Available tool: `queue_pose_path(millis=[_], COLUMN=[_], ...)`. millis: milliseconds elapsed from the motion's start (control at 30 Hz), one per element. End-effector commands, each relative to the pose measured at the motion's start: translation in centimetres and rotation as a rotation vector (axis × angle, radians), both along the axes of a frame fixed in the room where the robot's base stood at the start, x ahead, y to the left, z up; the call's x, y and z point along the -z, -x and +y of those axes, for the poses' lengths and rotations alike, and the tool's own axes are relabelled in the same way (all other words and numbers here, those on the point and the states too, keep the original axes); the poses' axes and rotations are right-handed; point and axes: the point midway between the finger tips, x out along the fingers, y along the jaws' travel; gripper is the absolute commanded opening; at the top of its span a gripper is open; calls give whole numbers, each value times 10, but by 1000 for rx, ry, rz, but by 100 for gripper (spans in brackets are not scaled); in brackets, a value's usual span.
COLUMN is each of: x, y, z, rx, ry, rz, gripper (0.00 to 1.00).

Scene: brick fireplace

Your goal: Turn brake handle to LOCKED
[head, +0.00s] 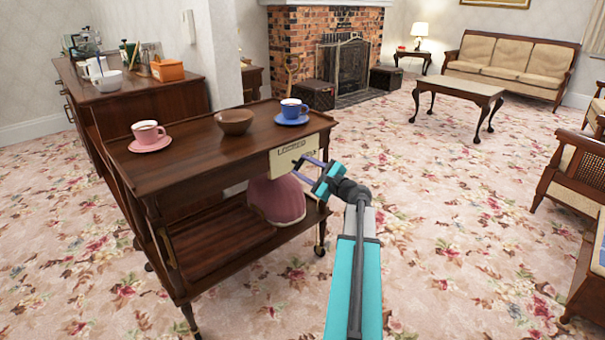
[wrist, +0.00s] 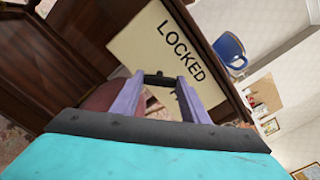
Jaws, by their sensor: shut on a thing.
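A wooden tea trolley (head: 172,173) has a cream plate (head: 283,161) on its end. In the wrist view the plate (wrist: 130,45) fills the upper middle and carries the word LOCKED, tilted in the picture. A small black brake handle (wrist: 158,78) lies just below the word, between my fingertips. My gripper (head: 300,163) reaches the plate from the right, its purple fingers shut on the handle. In the wrist view my gripper (wrist: 158,80) hides part of the plate's lower edge. I cannot tell whether the handle is at LOCKED.
The trolley top holds a pink cup (head: 148,132) on a saucer, a brown bowl (head: 235,122) and a blue cup (head: 293,107) on a saucer. A pink rounded thing (head: 277,202) sits on the lower shelf.

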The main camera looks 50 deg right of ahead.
Motion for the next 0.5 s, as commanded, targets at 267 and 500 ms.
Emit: queue_pose_path(millis=[267,500], x=[3,4], y=[-3,-3], z=[4,5], rx=[-8,-9], ry=[262,481], rz=[14,29], gripper=[18,18])
